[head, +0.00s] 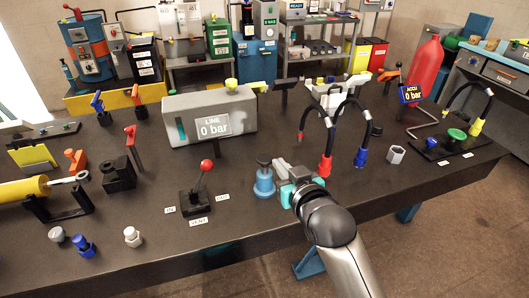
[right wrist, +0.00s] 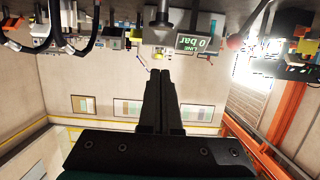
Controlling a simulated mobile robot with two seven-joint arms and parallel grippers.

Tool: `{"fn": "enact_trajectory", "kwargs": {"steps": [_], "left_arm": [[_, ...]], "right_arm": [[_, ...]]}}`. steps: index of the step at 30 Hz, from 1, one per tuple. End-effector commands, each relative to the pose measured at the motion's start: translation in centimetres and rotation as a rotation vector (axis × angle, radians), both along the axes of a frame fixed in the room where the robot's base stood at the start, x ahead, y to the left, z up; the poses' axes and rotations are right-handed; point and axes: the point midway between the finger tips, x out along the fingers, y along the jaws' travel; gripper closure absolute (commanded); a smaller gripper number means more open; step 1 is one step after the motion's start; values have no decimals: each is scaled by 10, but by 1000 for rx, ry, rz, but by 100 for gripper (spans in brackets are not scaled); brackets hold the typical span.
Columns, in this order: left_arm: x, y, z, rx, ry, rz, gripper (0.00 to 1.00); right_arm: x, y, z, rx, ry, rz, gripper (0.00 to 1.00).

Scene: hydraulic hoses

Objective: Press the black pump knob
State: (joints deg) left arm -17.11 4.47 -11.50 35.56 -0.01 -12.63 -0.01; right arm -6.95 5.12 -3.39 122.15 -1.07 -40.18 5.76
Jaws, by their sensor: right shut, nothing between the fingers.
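The black pump knob (head: 264,161) sits on top of a short stem above the blue pump body (head: 264,184), which stands upright near the front edge of the dark table. My right gripper (head: 280,170) is just right of the pump in the head view, its fingers close to the knob's height. I cannot tell whether it touches the pump. In the right wrist view my right gripper (right wrist: 161,74) has its two dark fingers together, with nothing between them. That view is upside down, and I cannot surely pick out the knob there. My left gripper is not in view.
A red-knobbed lever (head: 206,165) stands left of the pump. Hoses with a red end (head: 325,165) and a blue end (head: 361,156) stand to the right, near a grey hex nut (head: 396,154). The LINE gauge box (head: 210,118) reads 0 bar behind.

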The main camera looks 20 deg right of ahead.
Motion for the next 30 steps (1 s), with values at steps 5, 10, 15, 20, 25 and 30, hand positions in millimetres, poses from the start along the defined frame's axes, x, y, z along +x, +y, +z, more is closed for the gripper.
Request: {"fn": "enact_trajectory", "kwargs": {"steps": [5,10,15,20,25,30], "left_arm": [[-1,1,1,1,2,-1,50],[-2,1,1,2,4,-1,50],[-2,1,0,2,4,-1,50],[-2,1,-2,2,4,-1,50],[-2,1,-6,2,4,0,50],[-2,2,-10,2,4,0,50]], "right_arm": [[1,-1,10,3,-22,-2,100],[1,0,10,2,-21,-1,100],[5,0,8,2,-21,-1,100],[22,0,4,2,-22,-1,100],[47,1,-3,3,-21,-2,100],[72,2,-8,2,-22,-1,100]]}}
